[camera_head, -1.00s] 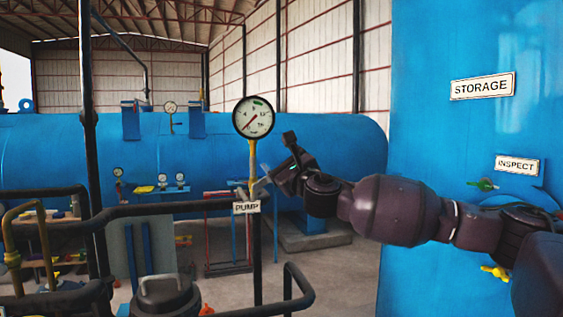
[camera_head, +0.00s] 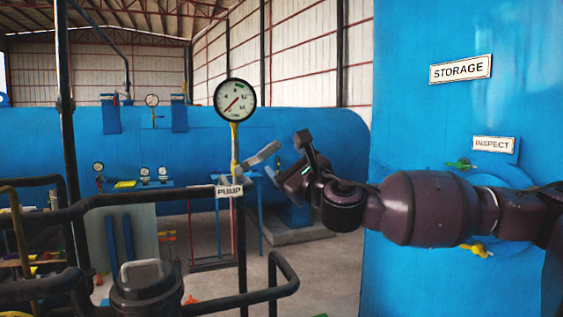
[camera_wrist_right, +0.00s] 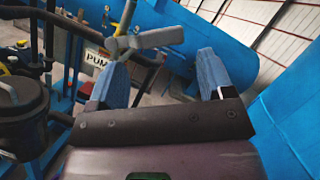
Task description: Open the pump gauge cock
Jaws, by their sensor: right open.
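The pump gauge (camera_head: 235,100) is a round white dial on a thin yellow pipe (camera_head: 235,141), above the PUMP label (camera_head: 229,191). The cock's grey lever (camera_head: 262,154) sticks out from this pipe, up and to the right in the head view. My right gripper (camera_head: 287,160) is open and empty, just right of the lever. In the right wrist view the lever (camera_wrist_right: 158,38) lies across beyond the fingertips of the right gripper (camera_wrist_right: 163,75), nearer the left finger. It is not between the fingers. My left gripper is out of view.
A black pipe rail (camera_head: 130,200) runs below the gauge, with a bent pipe (camera_head: 283,270) in front. A dark lidded pot (camera_head: 150,292) stands at the lower left. The blue storage tank (camera_head: 410,110) stands right, with a green-handled valve (camera_head: 459,163). A horizontal blue vessel (camera_head: 340,135) lies behind.

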